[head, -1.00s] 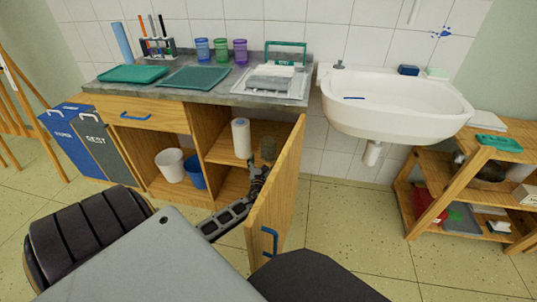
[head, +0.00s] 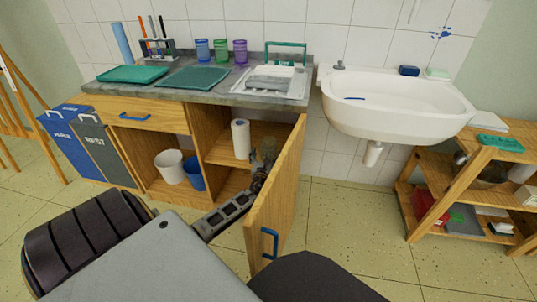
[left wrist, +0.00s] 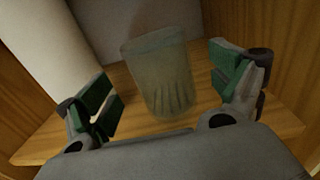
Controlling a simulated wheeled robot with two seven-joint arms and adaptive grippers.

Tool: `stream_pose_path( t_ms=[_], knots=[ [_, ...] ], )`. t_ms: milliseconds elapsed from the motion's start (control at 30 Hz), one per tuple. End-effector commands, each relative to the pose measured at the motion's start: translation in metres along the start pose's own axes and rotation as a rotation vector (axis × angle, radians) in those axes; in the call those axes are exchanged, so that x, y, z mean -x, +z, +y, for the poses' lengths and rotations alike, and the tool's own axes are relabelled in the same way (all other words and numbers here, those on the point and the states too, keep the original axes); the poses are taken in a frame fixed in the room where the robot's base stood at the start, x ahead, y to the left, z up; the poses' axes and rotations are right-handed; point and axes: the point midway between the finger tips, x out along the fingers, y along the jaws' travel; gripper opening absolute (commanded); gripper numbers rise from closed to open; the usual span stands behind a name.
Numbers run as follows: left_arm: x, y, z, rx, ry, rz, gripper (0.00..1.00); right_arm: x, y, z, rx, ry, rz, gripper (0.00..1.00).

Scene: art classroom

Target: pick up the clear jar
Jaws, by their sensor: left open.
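The clear jar (left wrist: 161,72) stands upright on the cupboard's upper shelf in the left wrist view, greyish and see-through with a ribbed lower part. My left gripper (left wrist: 160,84) is open, its green-padded fingers to the left and right of the jar with gaps on both sides. In the head view the jar (head: 269,147) is small and partly hidden by my left gripper (head: 262,160), which reaches into the cupboard beside the open door. My right gripper is not in view.
A white paper roll (head: 240,139) stands on the shelf left of the jar. The open wooden door (head: 277,195) stands close to the right of my left arm. A white bucket (head: 170,166) and a blue bucket (head: 194,174) are in the left compartment.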

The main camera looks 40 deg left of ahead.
Motion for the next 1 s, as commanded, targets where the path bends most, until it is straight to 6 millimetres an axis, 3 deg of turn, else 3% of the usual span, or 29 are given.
stream_pose_path(
  t_ms=[600,1000],
  knots=[
    [-0.044,-0.001,0.001,0.001,0.001,-0.001,0.93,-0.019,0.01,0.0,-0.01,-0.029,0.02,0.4],
    [-0.051,0.001,0.001,0.0,0.0,0.0,0.93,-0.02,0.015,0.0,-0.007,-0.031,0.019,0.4]
  ],
)
